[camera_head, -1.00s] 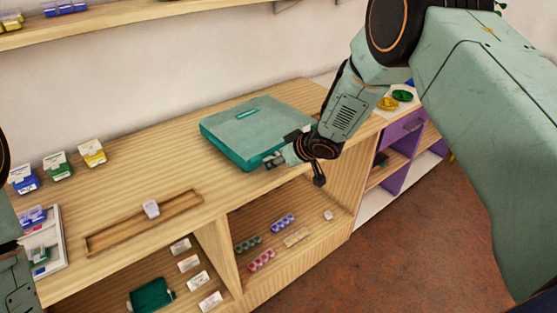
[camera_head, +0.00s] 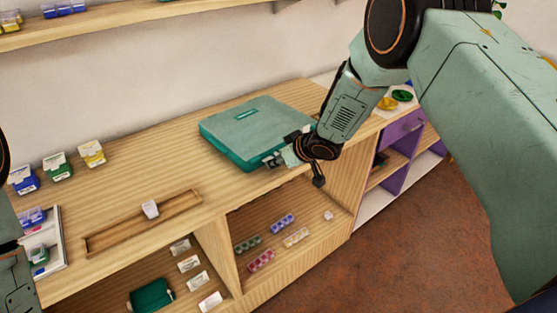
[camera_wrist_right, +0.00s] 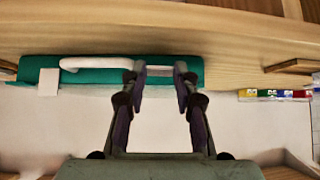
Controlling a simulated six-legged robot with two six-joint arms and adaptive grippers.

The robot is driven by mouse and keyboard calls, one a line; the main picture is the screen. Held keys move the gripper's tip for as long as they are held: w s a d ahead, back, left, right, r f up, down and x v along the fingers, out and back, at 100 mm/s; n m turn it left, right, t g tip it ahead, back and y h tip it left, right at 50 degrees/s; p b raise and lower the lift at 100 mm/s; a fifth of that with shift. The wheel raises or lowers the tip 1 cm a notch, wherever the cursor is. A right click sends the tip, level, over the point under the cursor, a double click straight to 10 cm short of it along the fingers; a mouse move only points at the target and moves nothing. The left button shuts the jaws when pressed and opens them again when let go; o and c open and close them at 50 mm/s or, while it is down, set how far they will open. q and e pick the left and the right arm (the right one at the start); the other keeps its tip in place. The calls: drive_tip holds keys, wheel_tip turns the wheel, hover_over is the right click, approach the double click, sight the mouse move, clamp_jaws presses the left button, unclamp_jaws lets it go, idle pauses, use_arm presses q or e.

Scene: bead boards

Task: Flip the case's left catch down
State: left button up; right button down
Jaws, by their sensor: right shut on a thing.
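The teal case (camera_head: 255,125) lies shut and flat on the wooden counter. Its front face shows in the wrist view (camera_wrist_right: 100,75), with a pale handle (camera_wrist_right: 95,63) and a pale catch (camera_wrist_right: 48,82) at the picture's left. The left catch (camera_wrist_right: 160,70) is between my right gripper's fingertips in the wrist view, which looks upside down. My right gripper (camera_head: 273,160) is at the left part of the case's front face, shut on that catch. The catch's exact angle is hard to tell. My left gripper is out of view; only part of its arm shows at the left edge.
A shallow wooden tray (camera_head: 110,238) with a white piece lies left of the case. Small blue, green and yellow boxes (camera_head: 58,166) stand along the wall. Bead strips (camera_head: 283,223) lie on the shelf below.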

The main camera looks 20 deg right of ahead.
drive_tip(key=shift+s+f+t+y+b, duration=0.2)
drive_tip(key=shift+f+t+b, duration=0.2)
drive_tip(key=shift+b, duration=0.75)
drive_tip(key=shift+s+f+t+y+b, duration=0.1)
drive_tip(key=shift+f+t+y+b, duration=0.2)
drive_tip(key=shift+b, duration=0.8)
drive_tip(key=shift+d+f+t+b, duration=0.1)
drive_tip(key=shift+f+t+b, duration=0.05)
drive_tip(key=shift+t+b, duration=0.65)
drive_tip(key=c, duration=1)
unclamp_jaws()
drive_tip(key=v, duration=1.2)
drive_tip(key=shift+d, duration=0.1)
